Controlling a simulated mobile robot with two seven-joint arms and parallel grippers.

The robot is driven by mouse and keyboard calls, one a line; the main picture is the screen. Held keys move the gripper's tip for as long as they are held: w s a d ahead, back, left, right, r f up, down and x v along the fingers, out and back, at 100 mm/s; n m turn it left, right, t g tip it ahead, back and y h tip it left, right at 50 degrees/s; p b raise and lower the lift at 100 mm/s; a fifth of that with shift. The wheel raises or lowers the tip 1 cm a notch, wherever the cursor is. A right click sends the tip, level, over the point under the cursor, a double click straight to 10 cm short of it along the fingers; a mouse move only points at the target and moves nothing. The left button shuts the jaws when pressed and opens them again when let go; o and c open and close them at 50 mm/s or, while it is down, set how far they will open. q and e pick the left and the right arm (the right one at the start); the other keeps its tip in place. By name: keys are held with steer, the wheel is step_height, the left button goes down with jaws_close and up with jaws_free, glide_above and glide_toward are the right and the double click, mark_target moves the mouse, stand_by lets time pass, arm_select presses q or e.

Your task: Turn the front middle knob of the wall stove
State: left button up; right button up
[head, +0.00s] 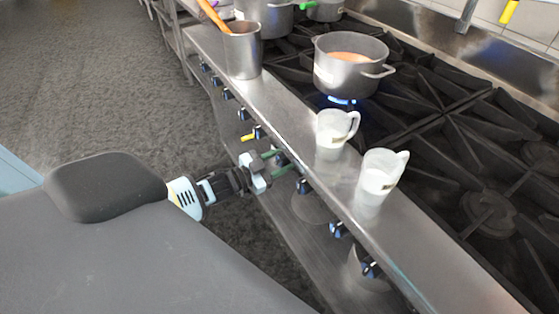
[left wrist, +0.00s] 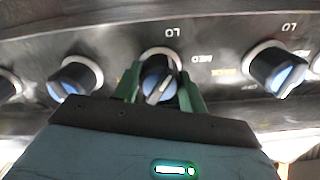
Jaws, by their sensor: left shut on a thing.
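The wall stove (head: 300,150) has a row of dark knobs with blue faces along its front panel. My left gripper (head: 274,162) reaches the panel from the left, with its green fingers around one knob near the middle of the row. In the left wrist view, the green fingers of the left gripper (left wrist: 160,88) are shut on the sides of that knob (left wrist: 158,80), whose pointer is tilted. Other knobs stand to its left (left wrist: 75,78) and right (left wrist: 276,72). My right gripper is in neither view.
Two white measuring cups, one nearer (head: 378,178) and one farther (head: 333,135), stand on the steel front ledge with a metal container (head: 243,52). A pot (head: 348,70) sits over a blue flame. The floor (head: 90,90) at left is clear.

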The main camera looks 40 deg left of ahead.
arm_select(q)
steer(key=shift+n, duration=1.1)
steer(key=o, duration=1)
steer(key=shift+c, duration=0.2)
steer(key=v, duration=0.7)
steer(key=shift+s, duration=0.4)
steer(key=shift+a, duration=0.15)
